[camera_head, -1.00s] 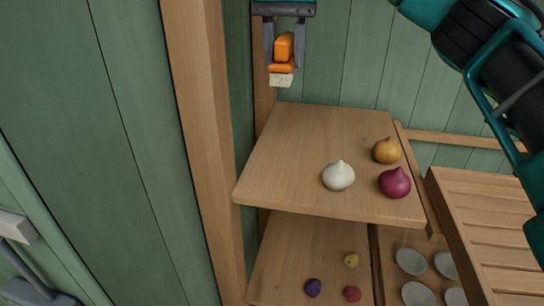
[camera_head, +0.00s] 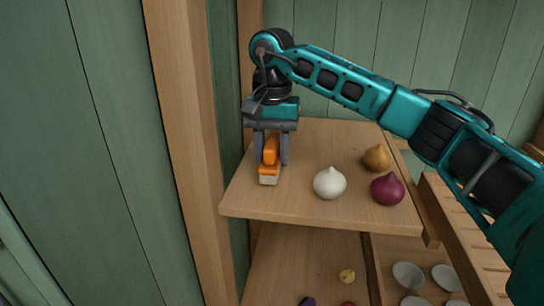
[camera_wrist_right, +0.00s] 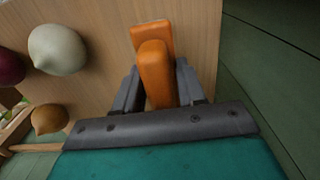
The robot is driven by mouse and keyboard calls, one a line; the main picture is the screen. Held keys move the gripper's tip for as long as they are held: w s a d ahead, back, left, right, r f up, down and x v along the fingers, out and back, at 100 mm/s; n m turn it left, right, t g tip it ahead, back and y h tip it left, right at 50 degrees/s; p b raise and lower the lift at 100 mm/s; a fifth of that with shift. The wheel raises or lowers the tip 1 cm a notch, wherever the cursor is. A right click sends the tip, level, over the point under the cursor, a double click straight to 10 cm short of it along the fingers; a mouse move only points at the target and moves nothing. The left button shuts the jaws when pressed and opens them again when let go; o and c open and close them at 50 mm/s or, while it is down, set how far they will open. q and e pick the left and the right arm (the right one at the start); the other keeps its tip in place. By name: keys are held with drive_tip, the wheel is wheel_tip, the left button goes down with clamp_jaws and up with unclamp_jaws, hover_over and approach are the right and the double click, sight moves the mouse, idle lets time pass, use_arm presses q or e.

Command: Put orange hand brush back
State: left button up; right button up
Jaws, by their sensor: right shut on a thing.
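The orange hand brush (camera_head: 270,153) has an orange handle and pale bristles. My right gripper (camera_head: 271,160) is shut on its handle, above the left part of the upper wooden shelf (camera_head: 330,136). The bristles point down toward the shelf top; I cannot tell whether they touch it. In the right wrist view, the brush (camera_wrist_right: 155,68) sits between the fingers of my right gripper (camera_wrist_right: 158,88), over the wooden board. My left gripper is not in view.
A white onion (camera_head: 330,183), a red onion (camera_head: 387,189) and a yellow onion (camera_head: 377,158) stand on the shelf, right of the brush. A wooden post (camera_head: 187,120) stands to the left. Pale bowls (camera_head: 408,275) sit lower right.

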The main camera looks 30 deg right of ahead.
sight(272, 140)
drive_tip(key=shift+f, duration=0.6)
drive_tip(key=shift+f, duration=0.15)
drive_tip(key=o, duration=1.1)
wheel_tip(272, 140, up, 12)
drive_tip(key=shift+r+p, duration=0.15)
drive_tip(key=shift+p, duration=0.7)
